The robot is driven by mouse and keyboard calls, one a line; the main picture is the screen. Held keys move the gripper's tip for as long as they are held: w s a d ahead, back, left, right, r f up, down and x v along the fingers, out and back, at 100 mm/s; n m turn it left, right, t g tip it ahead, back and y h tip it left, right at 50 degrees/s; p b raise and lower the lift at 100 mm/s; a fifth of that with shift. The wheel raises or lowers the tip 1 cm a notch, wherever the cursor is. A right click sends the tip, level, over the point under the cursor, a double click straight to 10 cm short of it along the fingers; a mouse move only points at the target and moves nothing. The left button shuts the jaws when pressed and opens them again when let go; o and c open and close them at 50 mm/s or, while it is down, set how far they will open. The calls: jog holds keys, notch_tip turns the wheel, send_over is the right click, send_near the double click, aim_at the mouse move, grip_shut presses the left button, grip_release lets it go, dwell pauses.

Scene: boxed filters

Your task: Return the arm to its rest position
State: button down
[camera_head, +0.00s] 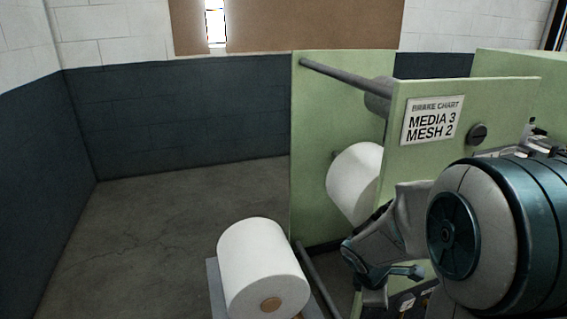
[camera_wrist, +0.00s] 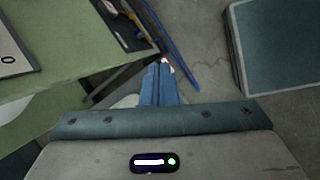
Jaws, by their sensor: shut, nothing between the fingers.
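My gripper (camera_wrist: 163,64) shows in the wrist view with its two blue fingers side by side and shut, nothing between them. It points past a green panel edge (camera_wrist: 75,70) toward the grey floor. In the head view my arm fills the lower right, bent in front of the green machine (camera_head: 440,170); a large round teal joint is nearest the camera. I cannot make out the fingertips clearly there.
Another white roll (camera_head: 352,182) sits between the machine's green panels. A teal-topped box (camera_wrist: 280,45) is at right in the wrist view. Floor at left is clear.

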jog(key=s+a+r+m+y+p, duration=0.2)
jog(key=s+r+m, duration=0.4)
jog(key=r, duration=0.4)
jog(key=s+a+r+m+y+p, duration=0.2)
jog(key=s+a+r+m+p, duration=0.3)
jog(key=r+m, duration=0.4)
jog(key=shift+s+a+r+t+p, duration=0.15)
jog(key=shift+s+r+t+p, duration=0.25)
jog(key=shift+s+r+p, duration=0.35)
jog(key=shift+s+f, duration=0.1)
